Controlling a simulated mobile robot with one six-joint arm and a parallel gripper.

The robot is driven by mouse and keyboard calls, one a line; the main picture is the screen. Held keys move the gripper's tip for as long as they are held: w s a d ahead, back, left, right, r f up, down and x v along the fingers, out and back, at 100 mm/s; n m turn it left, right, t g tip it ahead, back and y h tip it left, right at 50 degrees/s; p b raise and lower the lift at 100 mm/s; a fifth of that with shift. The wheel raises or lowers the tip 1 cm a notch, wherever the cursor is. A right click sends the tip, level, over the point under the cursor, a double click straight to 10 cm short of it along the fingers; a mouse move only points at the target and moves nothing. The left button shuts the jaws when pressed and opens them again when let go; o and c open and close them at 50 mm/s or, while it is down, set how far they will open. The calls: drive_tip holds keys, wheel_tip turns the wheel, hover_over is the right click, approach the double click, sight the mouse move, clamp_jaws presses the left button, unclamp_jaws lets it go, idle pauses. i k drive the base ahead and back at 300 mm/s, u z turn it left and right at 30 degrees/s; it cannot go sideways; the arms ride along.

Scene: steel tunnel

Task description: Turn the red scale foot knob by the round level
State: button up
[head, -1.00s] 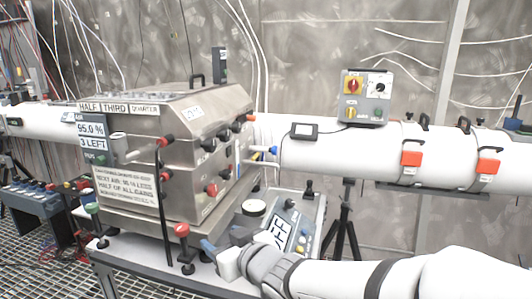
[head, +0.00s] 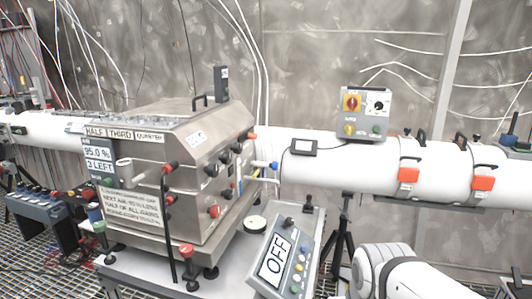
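A red knob (head: 187,250) tops a foot at the front right corner of the platform under the steel box (head: 190,170). A green knob (head: 99,226) sits on a foot at the left front corner. A small white disc with a dark rim (head: 255,223) lies right of the box, behind the tilted control panel. It may be the round level, but I cannot tell for sure. My arm shows only as a white link at the lower right. My gripper is out of view, well apart from the red knob as far as the picture shows.
A dark upright rod (head: 168,230) stands just left of the knob. A tripod (head: 343,235) and a large white pipe (head: 340,165) are at the right.

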sight(186, 250)
drive_tip(key=z, duration=1.6)
drive_tip(key=k, duration=0.85)
drive_tip(key=u, duration=1.1)
drive_tip(key=i, duration=0.75)
drive_tip(key=u, duration=0.05)
